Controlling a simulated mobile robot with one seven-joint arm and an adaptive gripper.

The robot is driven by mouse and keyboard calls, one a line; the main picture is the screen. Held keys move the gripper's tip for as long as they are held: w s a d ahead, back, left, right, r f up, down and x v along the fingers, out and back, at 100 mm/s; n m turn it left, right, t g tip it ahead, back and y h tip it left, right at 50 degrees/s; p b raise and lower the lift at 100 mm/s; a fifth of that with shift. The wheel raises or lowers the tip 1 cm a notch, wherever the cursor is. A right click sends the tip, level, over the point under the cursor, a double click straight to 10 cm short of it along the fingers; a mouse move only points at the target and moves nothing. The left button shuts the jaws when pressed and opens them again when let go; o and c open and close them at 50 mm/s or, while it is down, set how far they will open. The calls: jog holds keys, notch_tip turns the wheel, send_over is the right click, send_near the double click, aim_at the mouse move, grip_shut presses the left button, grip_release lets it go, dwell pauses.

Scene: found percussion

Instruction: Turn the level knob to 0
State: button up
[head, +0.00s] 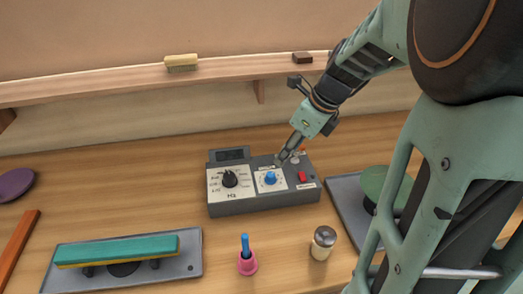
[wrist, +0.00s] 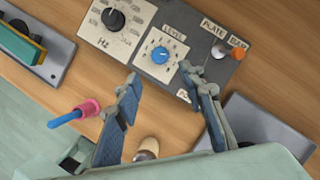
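The level knob (head: 270,178) is a small blue knob on a white scale plate on the grey control box (head: 260,207). In the wrist view the level knob (wrist: 160,55) sits under the printed word LEVEL, just beyond my fingertips. The scale numbers and the knob's pointer are too small to read surely. My gripper (wrist: 160,74) is open, its two fingers apart with nothing between them. In the head view my gripper (head: 283,158) hangs over the back right part of the box, and its fingers partly overlap.
A black Hz knob (head: 230,179) is left of the level knob; a red switch (head: 302,176) is to its right. In front stand a pink holder (head: 247,264) and a metal-topped shaker (head: 323,243). A teal-topped bar (head: 120,248) lies front left. A shelf (head: 130,85) runs behind.

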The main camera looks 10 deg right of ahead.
aim_at(272, 175)
jog(key=x, duration=1)
jog(key=shift+a+f, duration=0.1)
jog(key=shift+f, duration=0.2)
jog(key=shift+c, duration=0.4)
grip_shut()
